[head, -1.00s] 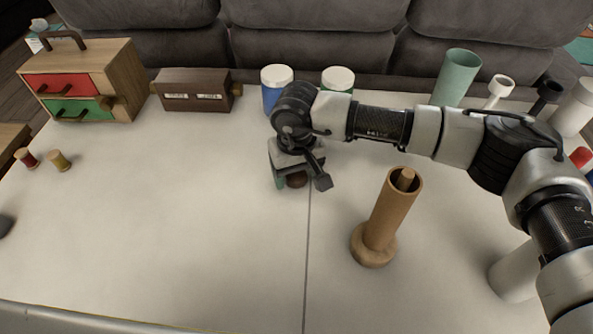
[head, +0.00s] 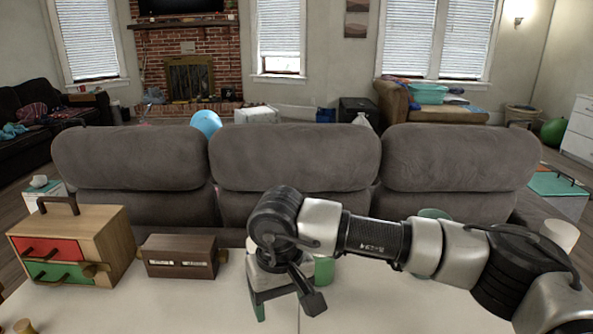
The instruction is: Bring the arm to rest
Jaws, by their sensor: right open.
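My right arm comes in from the lower right and reaches left over the white table (head: 200,305). Its gripper (head: 287,309) hangs at its left end, above the table, pointing down. My left gripper is not in view.
A wooden box with a red and a green drawer (head: 92,240) and a brown case (head: 180,257) stand at the table's left. A green jar (head: 324,270) and a green cup (head: 435,213) are partly hidden behind my right arm. A grey sofa (head: 295,158) borders the table.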

